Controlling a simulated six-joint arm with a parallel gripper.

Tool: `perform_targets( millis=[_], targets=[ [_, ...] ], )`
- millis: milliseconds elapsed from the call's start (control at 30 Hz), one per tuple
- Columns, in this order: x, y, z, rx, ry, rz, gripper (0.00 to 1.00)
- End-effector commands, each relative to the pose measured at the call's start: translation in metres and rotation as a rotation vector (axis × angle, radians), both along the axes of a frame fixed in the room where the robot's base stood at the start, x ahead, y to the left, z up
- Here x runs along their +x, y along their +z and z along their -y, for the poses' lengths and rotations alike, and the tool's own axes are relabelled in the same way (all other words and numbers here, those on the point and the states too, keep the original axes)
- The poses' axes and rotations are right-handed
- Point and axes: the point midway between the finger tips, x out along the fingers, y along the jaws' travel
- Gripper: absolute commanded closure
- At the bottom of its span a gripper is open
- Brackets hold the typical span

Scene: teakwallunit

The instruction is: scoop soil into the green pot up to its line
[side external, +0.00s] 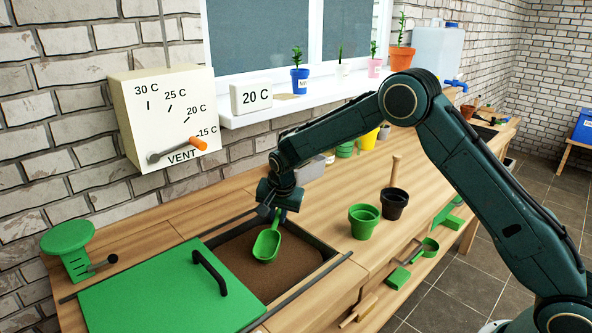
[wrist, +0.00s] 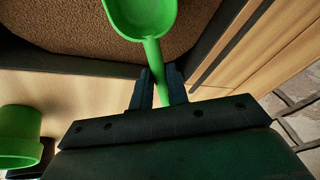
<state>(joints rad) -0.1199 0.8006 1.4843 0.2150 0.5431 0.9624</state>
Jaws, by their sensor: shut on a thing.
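My gripper (side external: 270,207) is shut on the handle of a green scoop (side external: 266,244). In the wrist view my gripper (wrist: 158,88) has a finger on either side of the handle, and the scoop (wrist: 142,16) points away from it. The scoop's bowl hangs tilted over the open bin of brown soil (side external: 232,258); no soil shows in it. I cannot tell whether its tip touches the soil. The green pot (side external: 364,222) stands upright on the bench, right of the bin. Its inside is largely hidden and I cannot make out its line.
A green lid (side external: 150,290) with a black handle covers the bin's left part. A black pot (side external: 394,204) stands close behind the green pot, with a wooden handle (side external: 395,170) rising there. The vent box (side external: 165,118) is on the wall. Bare bench lies between bin and green pot.

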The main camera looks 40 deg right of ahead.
Motion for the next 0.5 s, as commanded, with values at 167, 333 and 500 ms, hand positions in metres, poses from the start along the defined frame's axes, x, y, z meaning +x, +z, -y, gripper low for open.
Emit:
perform_targets(
  millis=[167, 333, 500],
  targets=[
    [-0.005, -0.012, -0.009, 0.001, 0.001, -0.002, 1.00],
    [-0.010, -0.023, -0.017, 0.000, 0.001, -0.003, 1.00],
    [-0.015, -0.032, -0.026, 0.000, 0.001, -0.001, 1.00]
  ],
)
